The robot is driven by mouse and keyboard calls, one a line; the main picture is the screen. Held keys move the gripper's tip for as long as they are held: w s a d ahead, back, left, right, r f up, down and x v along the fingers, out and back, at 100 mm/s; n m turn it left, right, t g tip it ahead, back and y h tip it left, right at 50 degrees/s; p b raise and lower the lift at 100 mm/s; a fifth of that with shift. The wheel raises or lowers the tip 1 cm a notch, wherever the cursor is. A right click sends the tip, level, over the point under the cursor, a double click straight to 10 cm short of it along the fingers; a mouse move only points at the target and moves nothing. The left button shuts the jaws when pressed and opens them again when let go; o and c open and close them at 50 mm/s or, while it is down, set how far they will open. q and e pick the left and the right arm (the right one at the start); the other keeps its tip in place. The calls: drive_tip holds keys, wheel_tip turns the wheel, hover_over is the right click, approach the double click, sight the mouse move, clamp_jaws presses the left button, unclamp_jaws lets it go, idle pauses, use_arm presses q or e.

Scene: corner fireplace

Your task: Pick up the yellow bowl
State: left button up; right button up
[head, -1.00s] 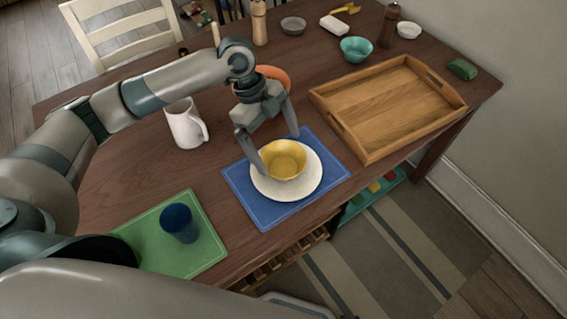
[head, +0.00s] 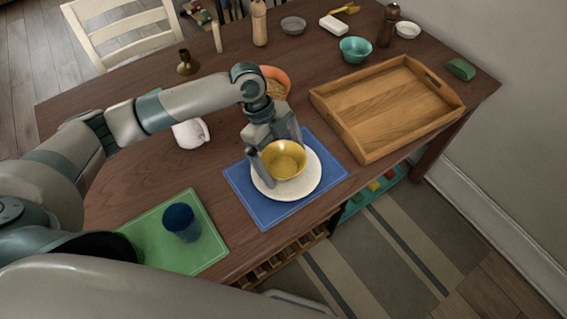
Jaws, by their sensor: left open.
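The yellow bowl (head: 286,162) sits upright on a white plate (head: 309,186), which lies on a blue mat (head: 268,216) near the table's front edge. My left gripper (head: 280,155) is open and low over the bowl, with one finger at its left side and the other behind its back right rim. Whether the fingers touch the bowl I cannot tell. My right gripper is not in view.
A wooden tray (head: 356,143) stands right of the mat. A blue cup (head: 181,222) stands on a green mat (head: 212,248) at left. A white mug (head: 190,136) and an orange bowl (head: 278,78) are partly behind my arm. A teal bowl (head: 355,50) stands farther back.

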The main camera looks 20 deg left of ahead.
use_arm(q)
drive_tip(key=shift+c, duration=1.3)
drive_tip(key=c, duration=0.8)
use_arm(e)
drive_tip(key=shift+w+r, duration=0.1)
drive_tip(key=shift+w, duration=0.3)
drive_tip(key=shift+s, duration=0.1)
